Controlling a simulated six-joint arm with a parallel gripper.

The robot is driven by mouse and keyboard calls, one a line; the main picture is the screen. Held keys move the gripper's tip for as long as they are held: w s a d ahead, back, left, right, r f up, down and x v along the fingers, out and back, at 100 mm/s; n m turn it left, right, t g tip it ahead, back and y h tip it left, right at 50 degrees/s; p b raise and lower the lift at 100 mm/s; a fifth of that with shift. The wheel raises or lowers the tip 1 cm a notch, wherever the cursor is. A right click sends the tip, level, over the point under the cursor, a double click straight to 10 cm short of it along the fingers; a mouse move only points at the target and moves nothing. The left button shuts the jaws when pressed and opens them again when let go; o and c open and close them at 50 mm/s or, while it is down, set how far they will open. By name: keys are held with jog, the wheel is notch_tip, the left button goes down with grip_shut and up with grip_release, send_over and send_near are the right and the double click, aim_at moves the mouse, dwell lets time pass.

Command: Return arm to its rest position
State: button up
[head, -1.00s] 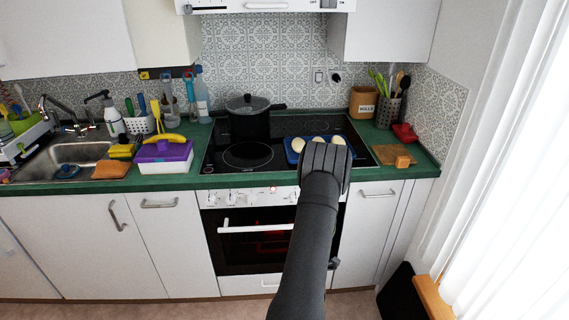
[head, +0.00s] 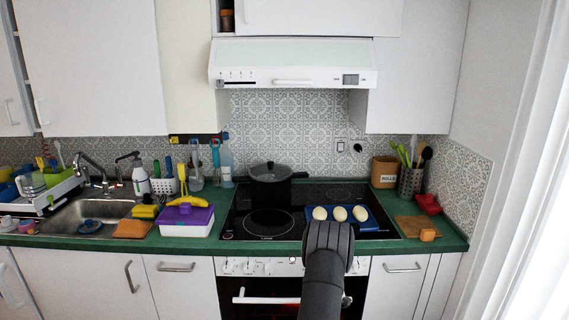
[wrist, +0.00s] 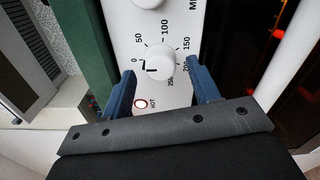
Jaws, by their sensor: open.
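My arm reaches up from the bottom of the head view, in front of the stove. Its wrist covers the front edge of the counter there, and the fingertips are hidden in that view. In the wrist view my gripper (wrist: 160,90) is open, with its two blue fingers apart and nothing between them. Beyond the fingers is the oven's white control panel (wrist: 178,18) with a round knob (wrist: 160,62) marked with numbers. A small ring marked "HOT" lies below the knob. I cannot tell whether a finger touches the panel.
A blue tray (head: 376,226) with three pale rolls (head: 339,214) sits on the cooktop, just behind my wrist. A black lidded pot (head: 270,188) stands at the back left. A purple-lidded box (head: 187,219) is left of the stove. A wooden board (head: 408,226) lies to the right.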

jog(key=shift+w, duration=0.9)
jog(key=s, duration=1.7)
jog(key=w+m, duration=1.7)
jog(key=m, duration=0.1)
dwell(0.4)
